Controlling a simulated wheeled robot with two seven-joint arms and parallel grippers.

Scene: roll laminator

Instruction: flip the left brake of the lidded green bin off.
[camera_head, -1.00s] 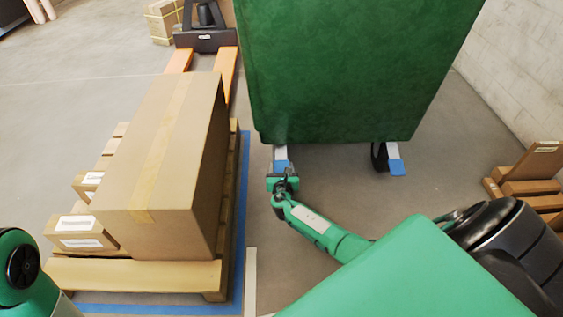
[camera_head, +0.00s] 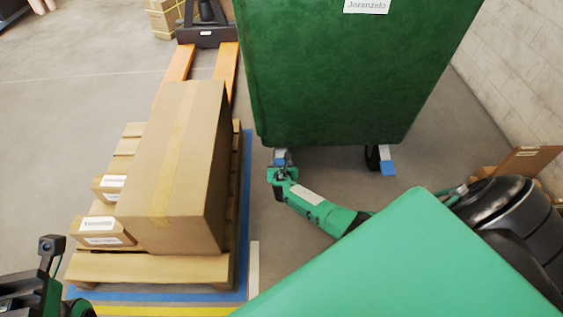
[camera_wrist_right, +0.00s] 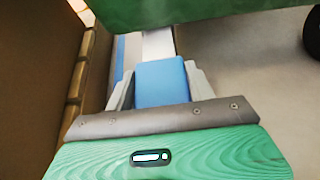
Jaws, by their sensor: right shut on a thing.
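The green bin (camera_head: 340,90) stands upright at the top centre of the head view, with a white label on its face. Its left brake (camera_wrist_right: 162,84) is a blue pedal on a grey metal arm in the right wrist view. My right gripper (camera_head: 281,163) is at this pedal below the bin's lower left corner. In the right wrist view its grey fingers (camera_wrist_right: 160,88) are shut on the blue pedal from both sides. The right brake (camera_head: 388,168) is a blue pedal beside a black caster. The bin's lid is out of view. My left gripper is not clearly visible.
A pallet (camera_head: 150,268) with a tall cardboard box (camera_head: 175,160) and smaller boxes stands to the left of the bin. An orange pallet jack (camera_head: 208,35) is behind it. A block wall (camera_head: 520,60) and brown boxes are at right. Bare floor lies between pallet and bin.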

